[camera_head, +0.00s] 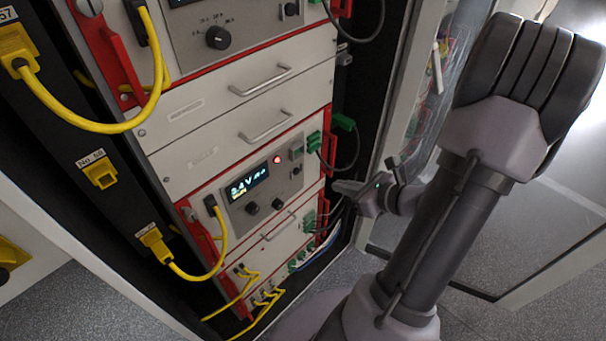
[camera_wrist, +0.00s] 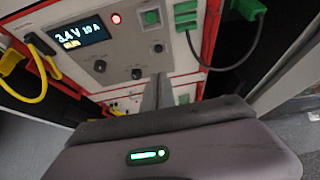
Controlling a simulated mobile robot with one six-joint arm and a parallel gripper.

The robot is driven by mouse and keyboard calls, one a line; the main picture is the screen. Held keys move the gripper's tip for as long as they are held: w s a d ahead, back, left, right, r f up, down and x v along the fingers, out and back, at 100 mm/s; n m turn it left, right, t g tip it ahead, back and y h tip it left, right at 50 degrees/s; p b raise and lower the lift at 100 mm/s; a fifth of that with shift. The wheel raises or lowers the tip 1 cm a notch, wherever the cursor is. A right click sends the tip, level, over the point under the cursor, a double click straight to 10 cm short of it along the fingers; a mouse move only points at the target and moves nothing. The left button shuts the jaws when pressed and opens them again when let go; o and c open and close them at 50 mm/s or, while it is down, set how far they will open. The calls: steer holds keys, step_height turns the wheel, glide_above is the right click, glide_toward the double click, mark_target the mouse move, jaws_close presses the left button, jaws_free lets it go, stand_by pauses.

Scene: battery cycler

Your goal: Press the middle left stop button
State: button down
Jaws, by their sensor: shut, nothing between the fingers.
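The middle cycler unit has a lit display (camera_head: 247,182) reading 3.4 V, also in the wrist view (camera_wrist: 80,33). A round, red lit button (camera_head: 277,160) sits right of the display; it shows in the wrist view (camera_wrist: 116,19) too. I cannot read any stop label. A square green part (camera_wrist: 150,17) is right of the red button.
Yellow cables (camera_head: 217,255) hang at the rack's left side. A green plug (camera_head: 342,122) with a dark cable sticks out at the right, above my gripper. Drawer handles (camera_head: 262,80) project from the panels above. A glass door (camera_head: 395,150) stands open at the right.

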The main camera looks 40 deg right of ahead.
steer(key=shift+w+d+f, duration=0.1)
steer(key=b, duration=0.4)
glide_toward(298, 171)
step_height(298, 171, down, 3)
steer(key=w, duration=0.5)
steer(key=shift+a+f+b, duration=0.1)
steer(key=shift+a+b, duration=0.2)
steer(key=shift+b, duration=0.1)
steer(key=shift+w, duration=0.25)
